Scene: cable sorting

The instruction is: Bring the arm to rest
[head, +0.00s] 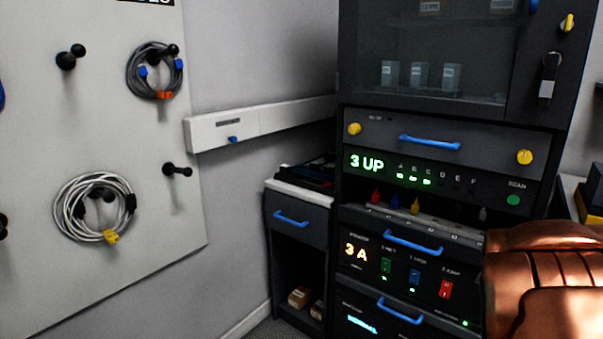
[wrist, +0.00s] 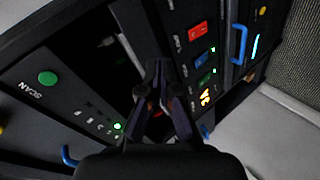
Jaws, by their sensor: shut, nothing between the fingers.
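My gripper (wrist: 158,72) shows in the wrist view, its dark fingers drawn together at the tips with nothing between them. It points at the front of the dark equipment rack, near the display panel and the switch panel. In the head view a copper-coloured link of my arm fills the lower right, and the gripper itself is out of that picture. The rack (head: 350,190) stands in the middle right of the head view. I cannot tell how far the fingertips are from the rack.
A pegboard (head: 130,190) at left holds coiled grey cables (head: 130,80) and (head: 92,208). A low cabinet (head: 295,232) stands left of the rack. Blue handles (head: 412,242) stick out from the rack's drawers. The wall between board and rack carries a white trunking (head: 280,118).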

